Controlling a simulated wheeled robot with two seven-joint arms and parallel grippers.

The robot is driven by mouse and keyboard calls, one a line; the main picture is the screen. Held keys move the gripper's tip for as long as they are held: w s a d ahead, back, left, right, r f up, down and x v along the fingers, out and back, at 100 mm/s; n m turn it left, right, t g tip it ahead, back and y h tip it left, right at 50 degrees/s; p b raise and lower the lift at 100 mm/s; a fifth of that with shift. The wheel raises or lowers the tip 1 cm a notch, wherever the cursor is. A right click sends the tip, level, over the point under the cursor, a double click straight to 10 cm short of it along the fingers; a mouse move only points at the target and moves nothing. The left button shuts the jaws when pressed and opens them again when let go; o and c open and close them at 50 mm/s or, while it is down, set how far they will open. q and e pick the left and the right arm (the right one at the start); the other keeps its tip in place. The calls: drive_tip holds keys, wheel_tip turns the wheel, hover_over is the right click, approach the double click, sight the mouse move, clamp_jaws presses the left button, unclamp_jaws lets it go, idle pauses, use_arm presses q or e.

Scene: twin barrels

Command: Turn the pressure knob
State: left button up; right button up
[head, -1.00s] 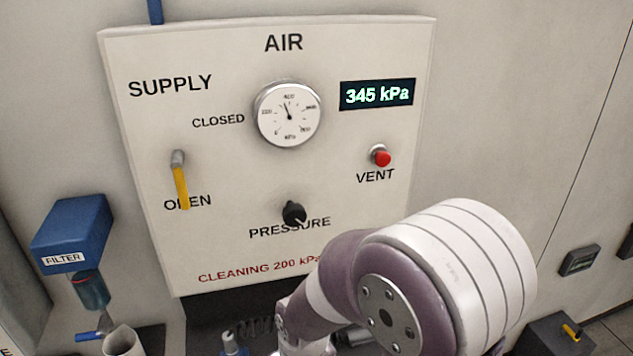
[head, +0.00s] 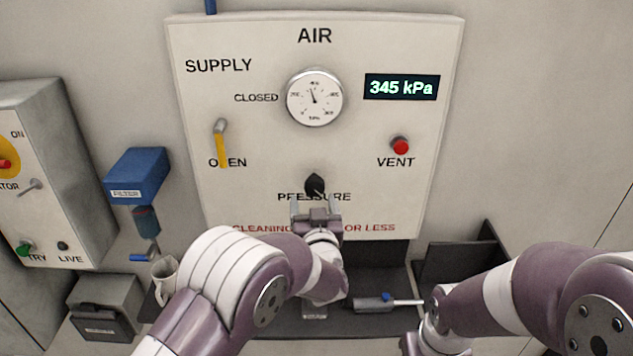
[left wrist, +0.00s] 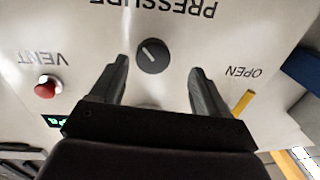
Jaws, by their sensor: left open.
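The black pressure knob (head: 315,184) is on the white AIR panel (head: 260,200), just above the PRESSURE label. In the left wrist view the knob (left wrist: 153,56) shows a pale pointer line and lies ahead, between the two fingers. My left gripper (head: 315,203) is open just below the knob in the head view, apart from it as far as I can tell. It also shows in the left wrist view (left wrist: 155,75). The gauge (head: 314,97) sits above, and the display (head: 401,87) reads 345 kPa. My right arm comes in from the right; its fingers are not visible.
The yellow supply lever (head: 221,145) points down at OPEN. The red vent button (head: 400,146) is right of the knob. A blue filter (head: 136,175) is left of the panel.

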sight(315, 190)
use_arm(q)
drive_tip(key=w, duration=0.1)
drive_tip(key=w+p, duration=0.1)
drive_tip(key=w+d, duration=0.1)
drive_tip(key=shift+w+d+r, duration=0.1)
drive_tip(key=shift+w+r, duration=0.05)
drive_tip(key=shift+r, duration=0.2)
drive_tip(key=w, duration=0.1)
drive_tip(key=w+a, duration=0.1)
drive_tip(key=w+p, duration=0.1)
drive_tip(key=shift+w+a+f, duration=0.1)
drive_tip(key=shift+a+f, duration=0.05)
drive_tip(key=shift+f, duration=0.2)
drive_tip(key=shift+s+d+r, duration=0.1)
drive_tip(key=shift+s+d, duration=0.1)
drive_tip(key=shift+d, duration=0.2)
drive_tip(key=c, duration=1)
use_arm(e)
drive_tip(key=shift+s+d+r, duration=0.1)
drive_tip(key=shift+d+r, duration=0.1)
drive_tip(key=shift+r, duration=0.4)
drive_tip(key=shift+s+d+r, duration=0.1)
drive_tip(key=shift+d+r, duration=0.1)
drive_tip(key=shift+r, duration=0.4)
